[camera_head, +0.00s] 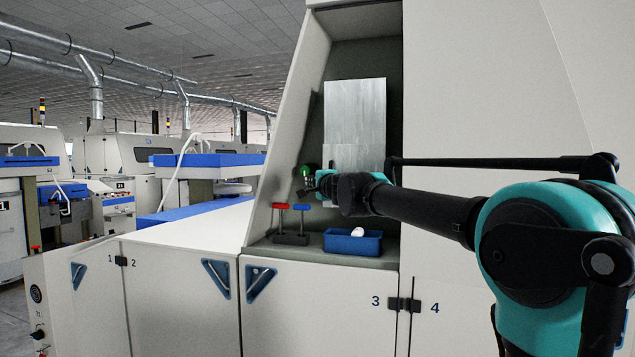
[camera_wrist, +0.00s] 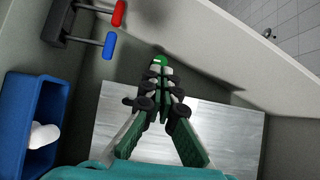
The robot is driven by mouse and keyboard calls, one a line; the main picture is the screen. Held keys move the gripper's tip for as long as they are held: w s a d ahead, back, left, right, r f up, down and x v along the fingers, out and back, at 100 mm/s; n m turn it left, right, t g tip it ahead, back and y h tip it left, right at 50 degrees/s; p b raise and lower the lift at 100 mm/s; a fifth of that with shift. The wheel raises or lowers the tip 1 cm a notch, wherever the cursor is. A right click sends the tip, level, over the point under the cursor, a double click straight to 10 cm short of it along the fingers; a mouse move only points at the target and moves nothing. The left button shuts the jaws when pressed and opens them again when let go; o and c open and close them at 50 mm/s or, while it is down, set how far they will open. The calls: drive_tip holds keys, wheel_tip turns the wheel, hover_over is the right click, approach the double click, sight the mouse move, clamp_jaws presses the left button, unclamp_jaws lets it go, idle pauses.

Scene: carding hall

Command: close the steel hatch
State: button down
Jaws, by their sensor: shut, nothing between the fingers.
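The steel hatch (camera_head: 355,105) is a flat brushed-metal plate at the back of a tall recess in the machine. It shows a horizontal line partway down; I cannot tell how far it stands open. In the wrist view the plate (camera_wrist: 225,125) lies behind my fingers. A green round knob (camera_head: 307,171) is at the recess's left side; it also shows at my fingertips in the wrist view (camera_wrist: 160,59). My gripper (camera_head: 315,184) is shut and empty, its tips close to the knob. I cannot tell whether they touch. My arm hides part of the plate's lower edge.
On the recess floor stand a holder with a red-handled tool (camera_head: 281,206) and a blue-handled tool (camera_head: 301,207), and a blue bin (camera_head: 352,244) holding a white object. The recess side wall (camera_head: 287,130) is close left of my gripper. Cabinet doors (camera_head: 320,300) are below.

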drive_tip(key=s+d+r+n+t, duration=0.15)
drive_tip(key=d+n, duration=0.35)
drive_tip(key=n, duration=0.9)
drive_tip(key=d+r+n+t, duration=0.1)
drive_tip(key=d+r+n, duration=0.3)
drive_tip(key=n, duration=1)
drive_tip(key=w+a+f+n+g, duration=0.2)
drive_tip(key=w+f+n, duration=0.2)
drive_tip(key=w+n, duration=0.4)
drive_tip(key=shift+w+a+f+g, duration=0.15)
drive_tip(key=shift+w+f+g, duration=0.25)
drive_tip(key=shift+w, duration=1.15)
